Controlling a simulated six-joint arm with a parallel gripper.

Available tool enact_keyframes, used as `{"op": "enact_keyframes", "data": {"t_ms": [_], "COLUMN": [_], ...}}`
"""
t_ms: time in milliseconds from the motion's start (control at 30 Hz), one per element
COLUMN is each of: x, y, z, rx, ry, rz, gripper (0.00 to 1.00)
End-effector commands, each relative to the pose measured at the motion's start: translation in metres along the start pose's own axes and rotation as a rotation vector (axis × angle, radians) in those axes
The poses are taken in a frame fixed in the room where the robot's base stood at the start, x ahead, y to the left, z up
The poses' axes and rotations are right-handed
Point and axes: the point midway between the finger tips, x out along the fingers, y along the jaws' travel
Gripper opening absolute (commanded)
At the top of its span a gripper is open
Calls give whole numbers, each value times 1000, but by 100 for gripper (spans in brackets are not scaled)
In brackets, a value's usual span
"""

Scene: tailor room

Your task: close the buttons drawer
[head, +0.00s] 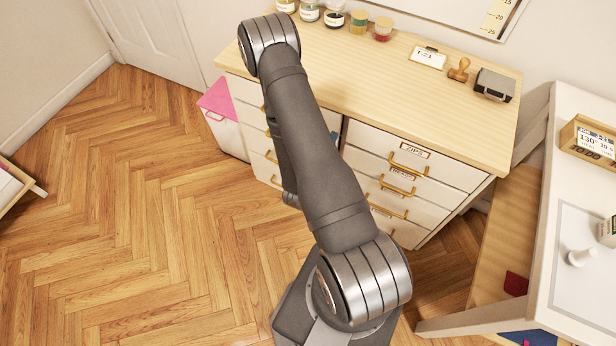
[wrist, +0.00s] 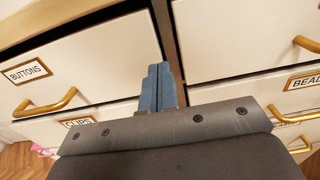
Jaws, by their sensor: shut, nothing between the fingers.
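The buttons drawer (wrist: 90,65) fills the left of the wrist view, a white front with a BUTTONS label (wrist: 26,72) and a brass handle (wrist: 45,103). A dark strip shows along its top edge; I cannot tell how far it stands out. My gripper (wrist: 158,75) has blue fingers, shut and empty, near the right end of this front; I cannot tell whether they touch it. In the head view my arm hides most of the left drawer column and my gripper.
The wooden-topped cabinet (head: 430,95) has a right drawer column with brass handles, including the ZIPS drawer (head: 440,170). Jars, a card, a stamp and a dark box stand on top. A pink-lidded bin (head: 228,135) is at its left. The floor (head: 130,210) is clear.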

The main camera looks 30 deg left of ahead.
Motion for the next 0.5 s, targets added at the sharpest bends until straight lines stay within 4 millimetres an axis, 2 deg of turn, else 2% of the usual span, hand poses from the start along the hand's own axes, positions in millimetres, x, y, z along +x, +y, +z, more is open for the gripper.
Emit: {"op": "enact_keyframes", "data": {"t_ms": [100,500], "x": [-23,-81], "y": [1,1], "z": [0,-1], "rx": [-7,-7], "ry": [4,5], "rz": [10,12], "gripper": [0,0]}}
